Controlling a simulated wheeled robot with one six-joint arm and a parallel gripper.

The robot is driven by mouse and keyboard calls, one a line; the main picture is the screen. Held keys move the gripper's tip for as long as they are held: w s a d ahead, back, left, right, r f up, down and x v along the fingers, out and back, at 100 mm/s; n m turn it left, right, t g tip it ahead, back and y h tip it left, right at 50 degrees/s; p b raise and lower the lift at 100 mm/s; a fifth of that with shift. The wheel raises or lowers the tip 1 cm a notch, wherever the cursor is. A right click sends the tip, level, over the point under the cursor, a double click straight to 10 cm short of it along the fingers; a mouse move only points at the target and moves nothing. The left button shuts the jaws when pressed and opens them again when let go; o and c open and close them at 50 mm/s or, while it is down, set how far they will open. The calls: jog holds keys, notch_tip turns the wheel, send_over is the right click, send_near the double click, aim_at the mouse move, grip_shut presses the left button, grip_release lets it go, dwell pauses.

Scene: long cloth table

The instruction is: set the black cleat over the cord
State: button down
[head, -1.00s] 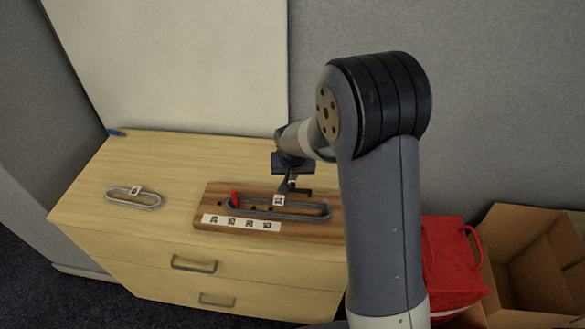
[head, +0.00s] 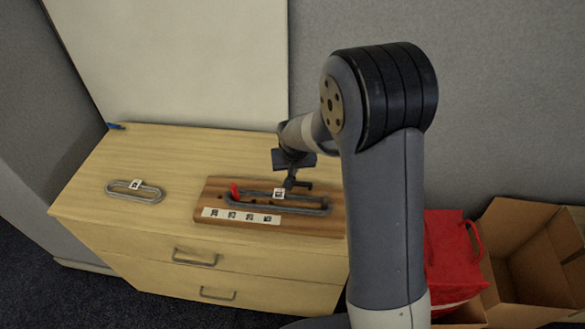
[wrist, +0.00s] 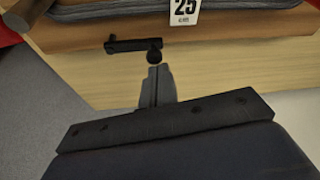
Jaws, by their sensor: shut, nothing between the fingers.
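The black cleat (wrist: 132,46) is a short dark bar with a round knob, lying at the board's edge just past my fingertips in the wrist view. In the head view it is a small dark shape (head: 303,184) beside my gripper (head: 289,185). My gripper (wrist: 157,72) is shut with nothing between its fingers; I cannot tell whether its tips touch the knob. The grey cord (head: 300,210) forms a long loop on the wooden board (head: 330,230). A white tag (wrist: 185,8) reading 25 sits on the cord.
A red peg (head: 235,190) stands at the loop's left end. A white marked strip (head: 241,216) runs along the board's front. A second grey loop (head: 148,199) lies on the left of the cabinet top (head: 90,200). A red bag (head: 450,255) and open cardboard box (head: 540,250) stand right.

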jog(key=shift+s+n, duration=0.2)
jog(key=shift+n, duration=0.2)
jog(key=shift+s+a+f+n+y+b, duration=0.1)
jog(key=shift+s+n+y+b, duration=0.4)
jog(key=shift+n, duration=0.4)
jog(key=s+n+b, duration=0.1)
jog(key=n+b, duration=0.1)
jog(key=n+y+b, duration=0.1)
jog(key=n+b, duration=0.1)
jog(key=b, duration=0.1)
jog(key=shift+s+f+g, duration=0.2)
jog(key=shift+s+g, duration=0.2)
jog(key=n+b, duration=0.1)
jog(key=s+n+b, duration=0.1)
jog(key=n+g+y+b, duration=0.1)
jog(key=shift+s+d+n, duration=0.25)
jog(key=shift+d+n, duration=0.15)
jog(key=shift+s+d+r+n+g+y+b, duration=0.1)
jog(key=shift+s+d+n+g+y+b, duration=0.1)
jog(key=shift+n+b, duration=0.35)
jog(key=shift+s+d+r+n+g+y+b, duration=0.1)
jog(key=shift+s+d+n+g+b, duration=0.1)
jog(key=shift+n+b, duration=0.35)
jog(key=shift+s+r+n, duration=0.1)
jog(key=shift+n, duration=0.2)
jog(key=shift+w+d, duration=0.3)
jog(key=shift+w, duration=0.45)
